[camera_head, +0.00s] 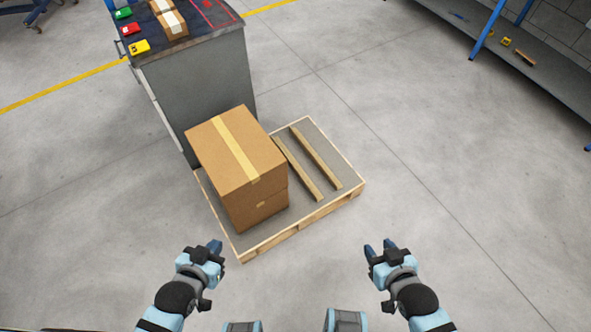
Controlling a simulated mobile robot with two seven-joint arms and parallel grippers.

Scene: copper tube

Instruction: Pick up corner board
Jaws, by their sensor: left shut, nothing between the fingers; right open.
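Two long, narrow brown strips lie side by side on the pallet (347,192), right of a cardboard box; they look like corner boards. One corner board (298,170) is close to the box, and the other corner board (316,157) lies to its right with a gap between them. My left gripper (215,246) is shut and empty, in front of the pallet's near left corner. My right gripper (379,248) is open and empty, to the right of the pallet's near side. Both grippers are apart from the boards.
A taped cardboard box (240,160) stands on the left of the pallet, seemingly on another box. A grey workbench (205,80) with small boxes and coloured items stands behind it. A shelf (500,62) is at the far right. The floor right of the pallet is clear.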

